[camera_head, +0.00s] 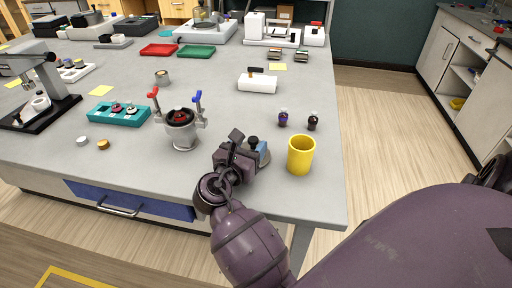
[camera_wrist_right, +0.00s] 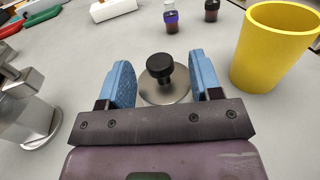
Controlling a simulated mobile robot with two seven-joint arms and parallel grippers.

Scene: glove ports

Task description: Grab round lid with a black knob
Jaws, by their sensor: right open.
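The round lid (camera_wrist_right: 175,94) is a flat silvery disc with a black knob (camera_wrist_right: 159,67), lying on the grey table in the right wrist view. It sits between the two blue fingers of my right gripper (camera_wrist_right: 162,85), which is open with a gap on each side of the knob. In the head view my right gripper (camera_head: 254,150) is low over the table's front part, and it mostly hides the lid; the black knob (camera_head: 253,141) shows beside the fingers. My left gripper is not in view.
A yellow cup (camera_head: 301,155) stands close right of my right gripper. A metal pot with red and blue handles (camera_head: 181,130) stands to its left. The table's front edge is near.

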